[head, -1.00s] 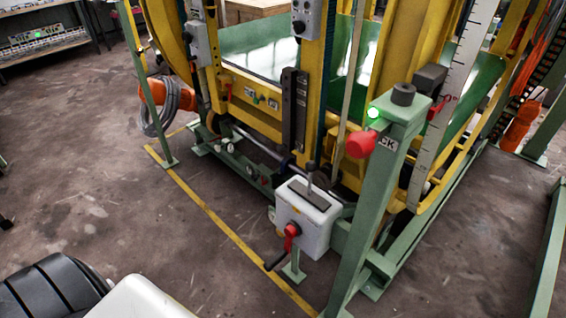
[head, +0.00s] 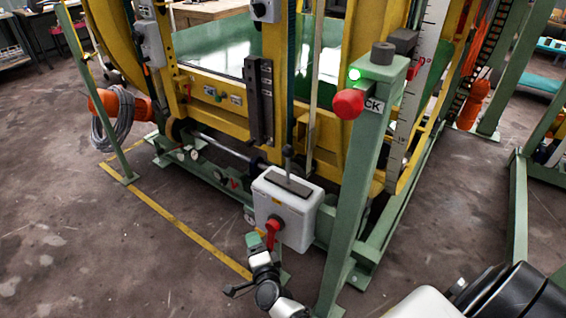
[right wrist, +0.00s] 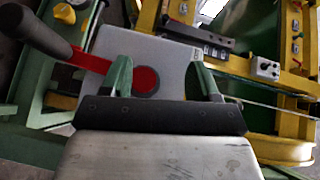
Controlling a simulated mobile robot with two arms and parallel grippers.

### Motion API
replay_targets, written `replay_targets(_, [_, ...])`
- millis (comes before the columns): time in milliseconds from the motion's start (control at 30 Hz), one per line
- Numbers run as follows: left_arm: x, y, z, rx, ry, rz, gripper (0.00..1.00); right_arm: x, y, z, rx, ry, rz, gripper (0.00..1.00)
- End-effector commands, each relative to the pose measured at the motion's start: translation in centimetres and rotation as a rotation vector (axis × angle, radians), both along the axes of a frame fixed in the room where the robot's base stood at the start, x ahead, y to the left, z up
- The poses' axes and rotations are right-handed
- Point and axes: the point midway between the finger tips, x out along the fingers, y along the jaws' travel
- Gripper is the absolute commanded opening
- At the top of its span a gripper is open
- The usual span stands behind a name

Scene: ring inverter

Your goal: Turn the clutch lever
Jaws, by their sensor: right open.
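The lever is red with a black grip and sits on the front of a light grey box (head: 300,212). Its red part (head: 272,230) shows in the head view just above my right gripper (head: 259,246). In the right wrist view the red arm (right wrist: 90,62) runs from a round hub to the black grip (right wrist: 35,32) at upper left. My right gripper (right wrist: 163,78) is open at the box front, with the hub showing between its fingers. One finger overlaps the red arm; contact cannot be told. My left gripper is not in view.
A second lever with a dark knob (head: 288,152) stands upright on the box top.

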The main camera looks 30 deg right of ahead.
Motion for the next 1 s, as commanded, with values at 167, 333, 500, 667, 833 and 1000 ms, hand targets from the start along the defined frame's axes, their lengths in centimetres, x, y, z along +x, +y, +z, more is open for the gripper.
replay_targets(167, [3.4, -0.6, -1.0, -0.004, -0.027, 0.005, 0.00, 3.5, -5.5, 12.8, 0.689, -0.519, -0.338, 0.61])
replay_targets(333, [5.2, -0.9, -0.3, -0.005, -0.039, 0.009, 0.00, 2.5, -8.5, 18.8, 1.201, -0.791, -0.471, 0.61])
replay_targets(500, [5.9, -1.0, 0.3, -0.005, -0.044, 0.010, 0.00, 1.7, -9.4, 21.1, 1.445, -0.885, -0.505, 0.61])
replay_targets(667, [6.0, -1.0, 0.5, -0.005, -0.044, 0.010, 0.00, 2.6, -10.4, 21.4, 1.480, -0.895, -0.509, 0.61])
replay_targets(833, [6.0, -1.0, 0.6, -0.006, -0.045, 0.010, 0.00, 4.8, -12.7, 21.5, 1.474, -0.894, -0.508, 0.61])
replay_targets(1000, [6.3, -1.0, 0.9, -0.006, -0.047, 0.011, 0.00, 7.1, -14.9, 21.4, 1.473, -0.892, -0.508, 0.61])
